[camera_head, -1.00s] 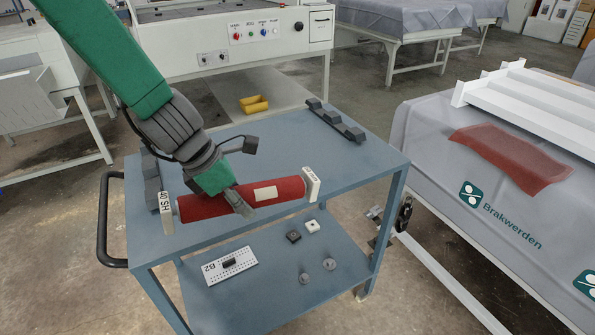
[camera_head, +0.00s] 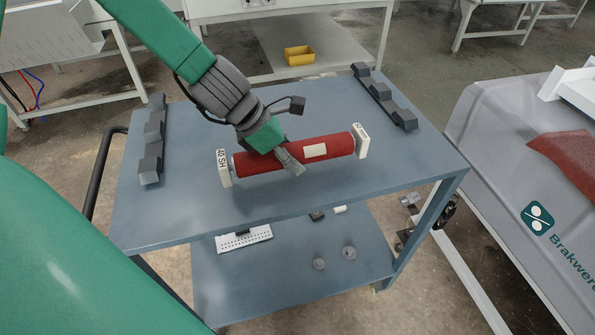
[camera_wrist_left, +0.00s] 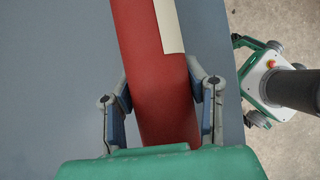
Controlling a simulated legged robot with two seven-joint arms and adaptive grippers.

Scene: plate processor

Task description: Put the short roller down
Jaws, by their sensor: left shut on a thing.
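The short roller (camera_head: 334,148) is red with a pale label and white end blocks, the left one lettered. My left gripper (camera_head: 290,163) is shut around it left of the label. In the left wrist view both fingers (camera_wrist_left: 163,95) lie along the sides of the red roller (camera_wrist_left: 150,60). The roller is over the blue cart top (camera_head: 240,215), between two dark notched racks, the left rack (camera_head: 152,140) and the right rack (camera_head: 385,98). I cannot tell whether it touches the top. My right gripper is not in view.
The lower shelf (camera_head: 290,290) holds a perforated plate (camera_head: 245,238) and small round parts (camera_head: 349,253). A yellow bin (camera_head: 299,55) lies behind the cart. The front of the cart top is clear.

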